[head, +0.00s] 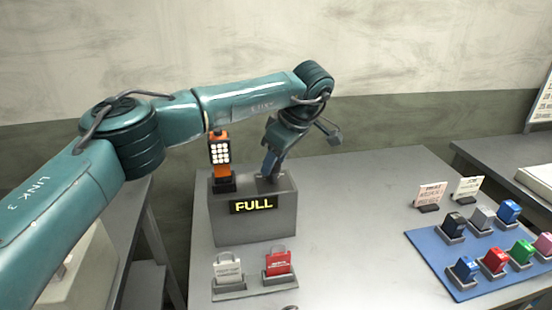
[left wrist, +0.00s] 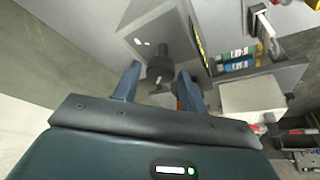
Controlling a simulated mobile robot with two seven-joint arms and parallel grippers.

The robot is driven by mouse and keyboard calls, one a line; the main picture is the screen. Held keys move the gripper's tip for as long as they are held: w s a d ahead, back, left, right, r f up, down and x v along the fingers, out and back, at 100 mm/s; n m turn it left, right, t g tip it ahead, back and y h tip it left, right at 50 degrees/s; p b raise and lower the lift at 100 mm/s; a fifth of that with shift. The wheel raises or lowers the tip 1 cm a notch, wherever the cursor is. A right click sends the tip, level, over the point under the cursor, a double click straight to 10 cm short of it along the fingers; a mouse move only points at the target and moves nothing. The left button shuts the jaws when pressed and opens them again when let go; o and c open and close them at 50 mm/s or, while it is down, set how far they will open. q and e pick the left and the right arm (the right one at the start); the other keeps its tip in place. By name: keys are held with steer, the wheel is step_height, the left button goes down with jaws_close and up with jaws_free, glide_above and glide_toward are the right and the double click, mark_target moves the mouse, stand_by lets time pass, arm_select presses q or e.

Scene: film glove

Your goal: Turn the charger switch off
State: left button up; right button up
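The grey charger box (head: 225,222) stands on the table with a yellow "FULL" display (head: 253,205) on its front. An orange lamp (head: 220,152) with lit white cells stands upright on its top left. My left gripper (head: 270,165) points down over the box's top right; the switch there is mostly hidden by it. In the left wrist view, my gripper (left wrist: 158,76) is open, its blue fingers apart on either side of a dark round knob (left wrist: 158,66) by the grey box (left wrist: 158,25). I cannot tell whether the fingers touch it. My right gripper is not in view.
Two padlock-shaped tags, white (head: 228,268) and red (head: 278,263), stand in front of the charger. A blue mat (head: 440,264) with several coloured blocks lies at right, with two small cards (head: 430,195) behind it. The table between is clear.

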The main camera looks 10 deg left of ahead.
arm_select(q)
steer(key=shift+o, duration=1.1)
steer(key=v, duration=1.3)
steer(key=shift+b, duration=0.4)
